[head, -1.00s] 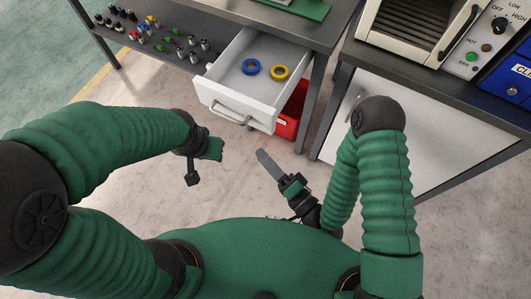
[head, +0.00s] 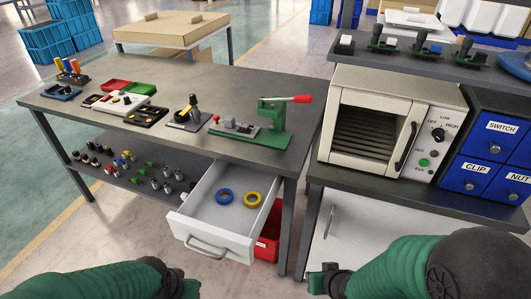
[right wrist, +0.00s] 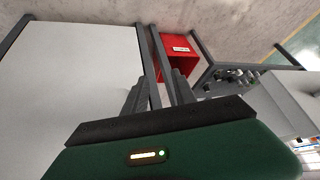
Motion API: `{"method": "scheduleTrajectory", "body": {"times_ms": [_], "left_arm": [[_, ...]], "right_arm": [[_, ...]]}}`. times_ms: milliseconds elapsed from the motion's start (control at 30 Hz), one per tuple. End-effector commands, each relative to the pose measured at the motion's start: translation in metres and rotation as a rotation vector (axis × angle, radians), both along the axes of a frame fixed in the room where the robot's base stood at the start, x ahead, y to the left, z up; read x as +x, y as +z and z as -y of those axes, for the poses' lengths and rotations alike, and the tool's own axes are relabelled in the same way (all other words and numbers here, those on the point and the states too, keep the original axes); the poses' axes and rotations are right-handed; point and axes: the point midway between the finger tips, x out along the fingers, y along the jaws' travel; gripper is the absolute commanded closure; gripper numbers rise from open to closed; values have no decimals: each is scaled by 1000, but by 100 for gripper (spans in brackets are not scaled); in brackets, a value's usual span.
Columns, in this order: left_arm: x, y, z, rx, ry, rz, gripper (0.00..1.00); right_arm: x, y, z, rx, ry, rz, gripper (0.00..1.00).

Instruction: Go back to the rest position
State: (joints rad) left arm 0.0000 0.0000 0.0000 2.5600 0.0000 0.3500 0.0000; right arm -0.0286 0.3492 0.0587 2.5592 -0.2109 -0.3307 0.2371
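My left gripper (head: 187,289) is at the bottom edge of the head view, left of the open drawer; only part of its mount shows and its fingers are cut off. My right arm (head: 400,270) comes in at the bottom right of the head view, in front of the cabinet. In the right wrist view my right gripper (right wrist: 159,92) has two dark fingers with a gap between them. It is empty, and the red bin shows beyond the gap.
An open white drawer (head: 190,222) with a blue ring (head: 224,197) and a yellow ring (head: 252,198) juts out below the workbench (head: 230,80). A red bin (head: 268,240) stands beneath it. A white cabinet door (head: 350,245) is at right, under an oven (head: 385,118).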

Motion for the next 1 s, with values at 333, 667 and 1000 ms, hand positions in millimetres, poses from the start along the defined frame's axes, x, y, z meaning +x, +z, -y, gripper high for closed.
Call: {"method": "scheduleTrajectory", "body": {"times_ms": [333,667,1000], "left_arm": [[0,20,0,0,0,-2,64],[0,142,0,0,0,0,64],[0,211,0,0,0,0,64]], "right_arm": [[-81,77,52,-109,-72,-318,68],[-80,196,52,-111,-71,-320,68],[-80,265,52,-111,-71,-321,68]]}}
